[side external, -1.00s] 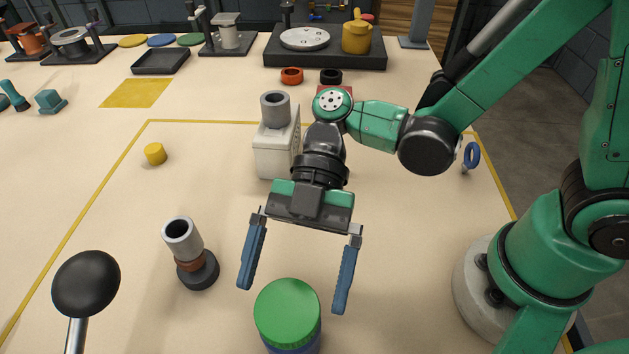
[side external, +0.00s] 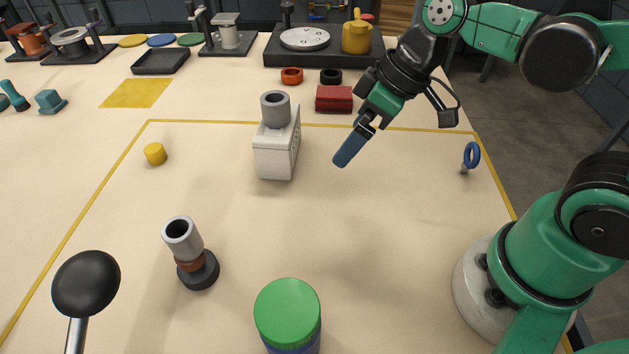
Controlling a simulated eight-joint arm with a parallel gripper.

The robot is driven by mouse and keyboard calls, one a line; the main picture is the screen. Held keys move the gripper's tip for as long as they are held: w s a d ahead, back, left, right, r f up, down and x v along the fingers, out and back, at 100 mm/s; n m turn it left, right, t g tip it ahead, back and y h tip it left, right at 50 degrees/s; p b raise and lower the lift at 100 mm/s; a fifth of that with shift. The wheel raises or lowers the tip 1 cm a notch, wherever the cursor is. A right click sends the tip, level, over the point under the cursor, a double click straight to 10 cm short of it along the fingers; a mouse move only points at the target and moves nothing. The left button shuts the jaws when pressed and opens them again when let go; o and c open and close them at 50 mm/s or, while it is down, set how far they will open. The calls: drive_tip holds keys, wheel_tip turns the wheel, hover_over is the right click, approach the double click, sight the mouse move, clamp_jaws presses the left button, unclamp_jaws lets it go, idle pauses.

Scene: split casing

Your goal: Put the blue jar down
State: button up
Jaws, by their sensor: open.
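The blue jar (side external: 293,348) stands upright at the bottom centre of the side external view. Its green lid (side external: 287,311) faces up, and only a strip of its blue body shows above the picture's lower edge. My gripper (side external: 346,155) is open and empty, well behind the jar and up to its right, apart from it. I see the gripper edge-on, so one blue finger largely hides the other.
A white block with a grey ring (side external: 277,150) stands left of my gripper. A tilted grey cylinder on a dark base (side external: 190,255) and a black ball on a rod (side external: 86,284) are left of the jar. The table between jar and gripper is clear.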

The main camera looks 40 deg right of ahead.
drive_tip(key=d+m+t+h, duration=0.1)
drive_tip(key=d+r+m+t+h, duration=0.1)
drive_tip(key=d+m, duration=0.1)
drive_tip(key=d+m+t+h, duration=0.1)
drive_tip(key=d+m, duration=0.1)
drive_tip(key=shift+w+r, duration=0.2)
drive_tip(key=shift+w, duration=0.2)
idle(0.7)
